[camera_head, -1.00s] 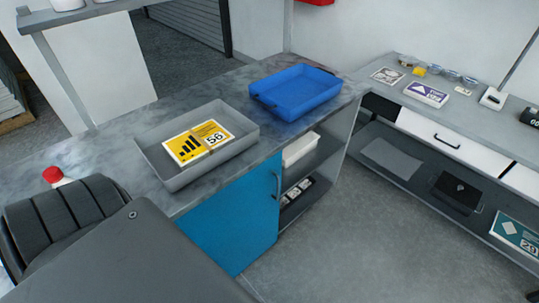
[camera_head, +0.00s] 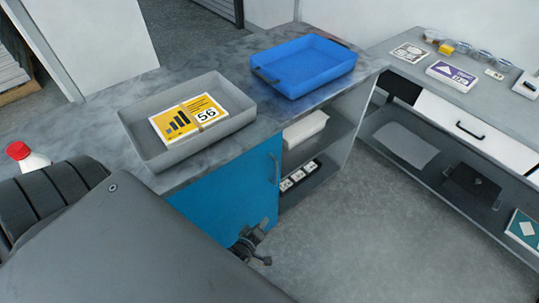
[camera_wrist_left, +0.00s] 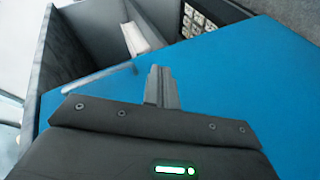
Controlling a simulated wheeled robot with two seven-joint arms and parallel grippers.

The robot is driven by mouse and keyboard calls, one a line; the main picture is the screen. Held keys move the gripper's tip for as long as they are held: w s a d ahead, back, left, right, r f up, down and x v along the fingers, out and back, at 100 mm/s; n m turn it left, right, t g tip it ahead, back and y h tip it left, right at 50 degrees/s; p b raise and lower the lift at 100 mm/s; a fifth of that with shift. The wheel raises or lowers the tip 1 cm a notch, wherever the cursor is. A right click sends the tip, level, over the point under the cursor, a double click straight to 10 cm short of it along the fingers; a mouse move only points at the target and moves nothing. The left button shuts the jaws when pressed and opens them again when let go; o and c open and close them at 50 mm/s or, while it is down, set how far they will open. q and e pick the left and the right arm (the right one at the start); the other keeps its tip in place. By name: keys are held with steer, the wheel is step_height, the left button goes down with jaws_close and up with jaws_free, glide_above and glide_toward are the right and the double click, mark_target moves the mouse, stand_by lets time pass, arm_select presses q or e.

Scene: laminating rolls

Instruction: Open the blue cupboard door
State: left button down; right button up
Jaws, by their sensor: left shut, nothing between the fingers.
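The blue cupboard door (camera_head: 225,195) is under the grey counter in the head view and looks closed. Its slim upright handle (camera_head: 274,168) is near its right edge. My left gripper (camera_head: 261,238) is low in front of the door's lower right part, below the handle, shut and empty. In the left wrist view the shut fingers (camera_wrist_left: 160,88) stand out against the blue door (camera_wrist_left: 245,85). Whether the fingers touch the door, I cannot tell. My right gripper is out of view.
Open shelves (camera_head: 330,140) right of the door hold a white container (camera_head: 305,128) and a dark tray of labelled items. A grey tray (camera_head: 145,150) and blue tray (camera_head: 335,72) stand on the counter. Clear floor (camera_head: 370,230) lies right of my gripper.

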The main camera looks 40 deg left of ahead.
arm_select(q)
steer(key=w+a+r+n+t+y+b, duration=0.1)
steer(key=w+a+r+n+t+y, duration=0.15)
steer(key=r, duration=0.35)
steer(key=w+a+r+n+t+y, duration=0.1)
steer(key=r+n, duration=0.3)
steer(key=r, duration=0.3)
steer(key=p, duration=0.2)
glide_above(269, 170)
steer(key=s+d, duration=0.2)
steer(key=s, duration=0.1)
steer(key=shift+h, duration=0.25)
